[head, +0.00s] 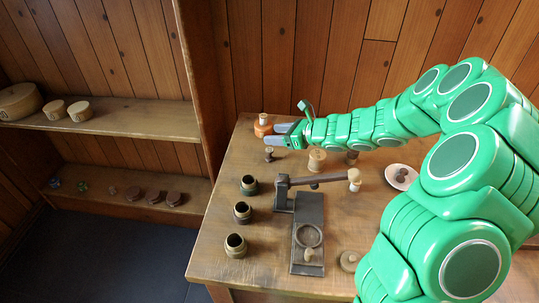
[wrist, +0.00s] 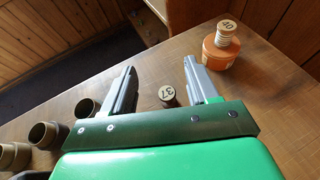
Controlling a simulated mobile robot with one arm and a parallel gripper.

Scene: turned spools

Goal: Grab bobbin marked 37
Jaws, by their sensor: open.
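The bobbin marked 37 (wrist: 167,93) shows its pale numbered top in the wrist view, between my two fingers in the picture and close to the palm edge, which hides part of it. The small dark-stemmed spool (head: 268,155) near the table's left edge in the head view appears to be the same bobbin. My gripper (wrist: 159,66) is open and empty, with a finger on each side of the bobbin in the picture. In the head view my gripper (head: 275,134) points left, above the table. I cannot tell its exact height over the bobbin.
An orange pot (wrist: 220,55) holding a spool marked 40 (wrist: 226,26) stands beyond my right finger; the pot is also in the head view (head: 263,127). Several dark cups (head: 242,213) line the table's left side. A lever device (head: 308,240) and a white saucer (head: 412,171) stand to the right.

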